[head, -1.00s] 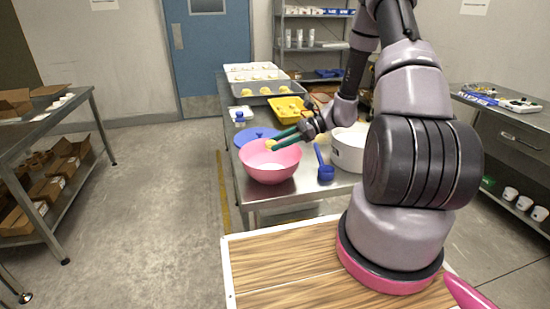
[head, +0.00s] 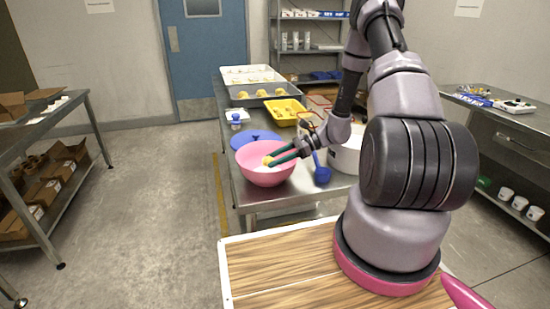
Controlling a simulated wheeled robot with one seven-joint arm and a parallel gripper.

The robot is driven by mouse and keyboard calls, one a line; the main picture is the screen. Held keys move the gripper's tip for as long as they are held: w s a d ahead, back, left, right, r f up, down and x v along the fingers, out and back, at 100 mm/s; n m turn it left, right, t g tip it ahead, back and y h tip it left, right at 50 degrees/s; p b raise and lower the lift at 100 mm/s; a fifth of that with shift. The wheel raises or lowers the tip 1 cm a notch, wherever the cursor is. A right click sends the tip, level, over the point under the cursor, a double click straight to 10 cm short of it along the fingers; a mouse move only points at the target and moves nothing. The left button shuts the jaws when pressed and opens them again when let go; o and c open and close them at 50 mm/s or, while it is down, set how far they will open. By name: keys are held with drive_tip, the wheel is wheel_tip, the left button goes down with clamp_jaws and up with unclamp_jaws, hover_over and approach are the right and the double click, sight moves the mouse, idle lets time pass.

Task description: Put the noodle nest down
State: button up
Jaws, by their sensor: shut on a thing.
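The noodle nest (head: 267,161) is a small yellow lump at the tips of my gripper (head: 270,161). My gripper has dark green fingers and is shut on the nest. It reaches in from the right over the pink bowl (head: 262,178), with the nest inside the bowl's outline, near its middle. I cannot tell whether the nest touches the bowl's inside. More yellow nests lie in the grey tray (head: 238,101) and in the yellow tray (head: 273,118) farther back on the steel table.
A blue lid (head: 250,136) lies behind the bowl. A white tray (head: 226,77) is at the back. Steel benches (head: 40,128) stand at the left and right.

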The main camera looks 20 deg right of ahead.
drive_tip(key=o, duration=1.3)
drive_tip(key=shift+f, duration=0.1)
drive_tip(key=shift+r, duration=0.5)
drive_tip(key=w+v, duration=0.1)
drive_tip(key=v, duration=1.1)
drive_tip(key=s+a+r+n+h, duration=0.3)
drive_tip(key=s+r+n, duration=0.1)
drive_tip(key=r, duration=0.6)
drive_tip(key=s+a+r+n+h, duration=0.3)
drive_tip(key=s+r+n+h, duration=0.1)
drive_tip(key=r, duration=0.6)
drive_tip(key=s+a+r+n+t+h, duration=0.1)
drive_tip(key=s+r+n+t+h, duration=0.3)
drive_tip(key=s+r, duration=1)
drive_tip(key=shift+s+a+n+t, duration=0.25)
drive_tip(key=shift+s+n+t, duration=0.1)
drive_tip(key=shift+n+t, duration=0.9)
